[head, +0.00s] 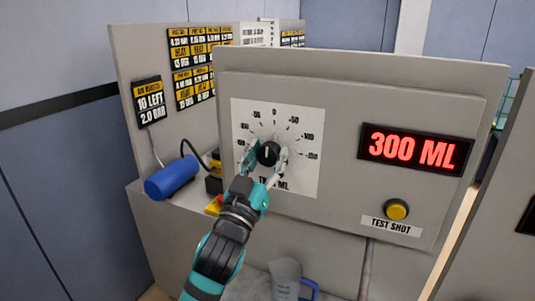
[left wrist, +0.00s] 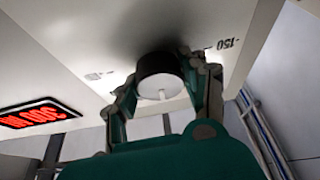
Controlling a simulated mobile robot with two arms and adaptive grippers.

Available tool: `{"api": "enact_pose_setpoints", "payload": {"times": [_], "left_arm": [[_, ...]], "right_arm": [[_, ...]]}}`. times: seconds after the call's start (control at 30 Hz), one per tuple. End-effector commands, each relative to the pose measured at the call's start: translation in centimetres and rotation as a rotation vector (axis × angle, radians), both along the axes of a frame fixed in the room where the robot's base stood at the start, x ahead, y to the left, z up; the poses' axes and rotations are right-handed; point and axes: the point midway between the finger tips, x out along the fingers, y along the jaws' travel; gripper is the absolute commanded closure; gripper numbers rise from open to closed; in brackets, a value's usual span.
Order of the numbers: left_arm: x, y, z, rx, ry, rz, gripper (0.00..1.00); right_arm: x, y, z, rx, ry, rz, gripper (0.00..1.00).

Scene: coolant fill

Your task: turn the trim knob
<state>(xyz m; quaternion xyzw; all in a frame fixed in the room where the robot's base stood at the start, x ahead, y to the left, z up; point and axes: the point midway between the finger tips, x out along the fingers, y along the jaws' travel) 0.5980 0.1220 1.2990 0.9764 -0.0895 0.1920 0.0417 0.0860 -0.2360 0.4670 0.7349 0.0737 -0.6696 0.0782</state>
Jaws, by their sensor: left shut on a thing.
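The trim knob (head: 268,153) is a round black knob on a white dial plate (head: 303,178) with a printed scale from minus values through 0 to 150. Its white pointer line stands about upright, towards the 0 mark. My left gripper (head: 266,160) is shut on the knob, one finger on each side. In the left wrist view the knob (left wrist: 161,78) sits between the two fingers of my gripper (left wrist: 163,85), with the white mark on it visible. The fingers and arm hide part of the label below the dial. My right gripper is not in view.
A red display (head: 414,149) reads 300 ML. Below it is a yellow button (head: 396,209) labelled TEST SHOT (head: 391,226). A blue cylinder (head: 172,178) lies left of the panel. A clear jug (head: 286,279) with a blue handle stands below.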

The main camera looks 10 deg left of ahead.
Motion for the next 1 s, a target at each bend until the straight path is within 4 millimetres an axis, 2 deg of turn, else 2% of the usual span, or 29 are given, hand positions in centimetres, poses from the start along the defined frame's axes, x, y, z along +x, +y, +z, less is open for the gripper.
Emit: {"api": "enact_pose_setpoints", "payload": {"times": [0.6,1.0], "left_arm": [[0.1,0.1,0.4,0.545,-0.103,0.000,0.88],[0.0,0.1,0.4,0.820,-0.159,0.000,0.88]], "right_arm": [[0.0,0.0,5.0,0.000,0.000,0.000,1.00],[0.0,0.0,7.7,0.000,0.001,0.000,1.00]]}}
